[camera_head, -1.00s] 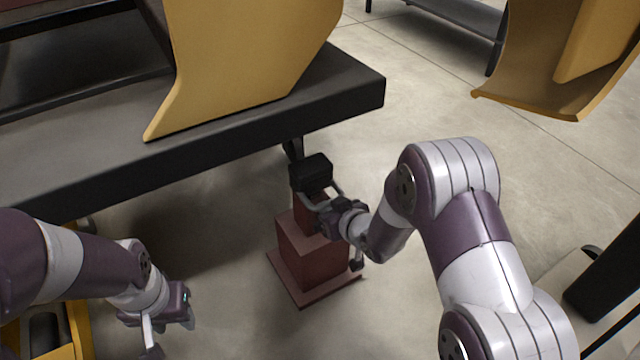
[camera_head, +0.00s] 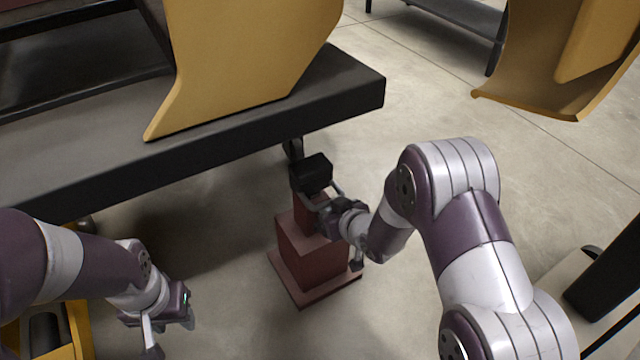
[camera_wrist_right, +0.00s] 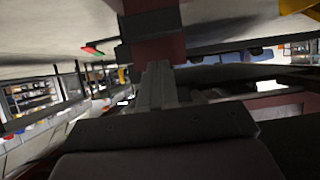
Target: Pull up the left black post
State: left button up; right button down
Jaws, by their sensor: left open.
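A black block-shaped piece (camera_head: 312,173) sits on top of a dark red stepped stand (camera_head: 310,248) on the floor. I cannot tell for sure whether it is the left black post. My right gripper (camera_head: 325,195) is at the stand's narrow upper part, just under the black piece, with its fingers apart and close to it. In the right wrist view the red column (camera_wrist_right: 158,50) and a black piece (camera_wrist_right: 150,22) are ahead of a grey finger. Contact and grip are unclear. My left gripper (camera_head: 152,335) is open and empty at the lower left, away from the stand.
A dark table (camera_head: 345,85) carries an upright yellow shell (camera_head: 240,60), and its edge is close behind the stand. Another yellow shell (camera_head: 560,70) is at the upper right. A yellow object (camera_head: 75,330) is at the lower left. Open concrete floor lies behind and right.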

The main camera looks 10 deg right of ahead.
aim_at(328, 174)
dwell(0.3)
jog(key=shift+r+p, duration=5.3)
jog(key=shift+r, duration=0.2)
jog(key=shift+f+b, duration=1.05)
jog(key=shift+f, duration=0.4)
jog(key=s+d+p, duration=0.2)
jog(key=s+d, duration=0.1)
jog(key=s, duration=0.5)
jog(key=shift+s, duration=0.25)
